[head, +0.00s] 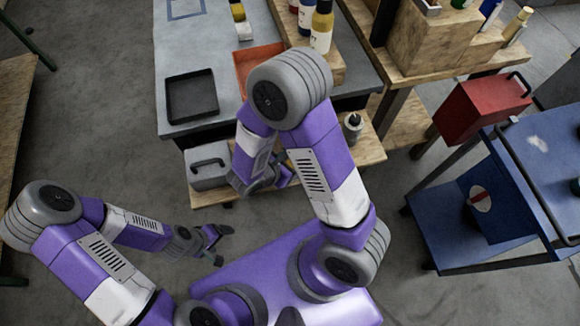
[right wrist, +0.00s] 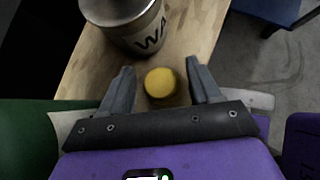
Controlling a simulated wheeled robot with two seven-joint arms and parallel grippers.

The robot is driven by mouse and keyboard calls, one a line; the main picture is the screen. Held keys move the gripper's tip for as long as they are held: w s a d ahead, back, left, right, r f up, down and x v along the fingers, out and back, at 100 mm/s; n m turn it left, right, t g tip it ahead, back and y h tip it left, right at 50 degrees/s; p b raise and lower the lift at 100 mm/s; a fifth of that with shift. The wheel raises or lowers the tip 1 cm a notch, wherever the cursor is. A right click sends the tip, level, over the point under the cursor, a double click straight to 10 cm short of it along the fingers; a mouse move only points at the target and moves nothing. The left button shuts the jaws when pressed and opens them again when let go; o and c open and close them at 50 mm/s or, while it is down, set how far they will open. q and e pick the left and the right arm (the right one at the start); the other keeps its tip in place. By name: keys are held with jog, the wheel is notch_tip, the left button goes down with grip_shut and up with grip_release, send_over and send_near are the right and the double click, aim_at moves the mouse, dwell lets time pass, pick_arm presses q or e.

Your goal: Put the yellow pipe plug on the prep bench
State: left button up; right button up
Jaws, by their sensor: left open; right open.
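The yellow pipe plug (right wrist: 160,82) shows in the right wrist view as a round yellow piece on a light wooden surface (right wrist: 88,72). My right gripper (right wrist: 160,66) is open, with one finger on each side of the plug and visible gaps on both sides. In the head view my right arm hides the plug and most of that gripper. My left gripper (head: 220,245) is open and empty, low over the bare floor. A grey-topped bench (head: 228,50), which may be the prep bench, stands at the upper middle of the head view.
A black tray (head: 191,117) and an orange tray (head: 243,73) sit on the grey top. A silver can (right wrist: 135,28) stands close beyond the plug. A grey box (head: 207,182) stands on the low wooden shelf. A blue cart (head: 450,225) is at the right.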

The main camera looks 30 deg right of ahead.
jog(key=shift+x, duration=0.85)
jog(key=shift+a, duration=0.1)
jog(key=shift+c, duration=0.4)
jog(key=c, duration=0.8)
jog(key=shift+c, duration=0.2)
jog(key=shift+r, duration=0.15)
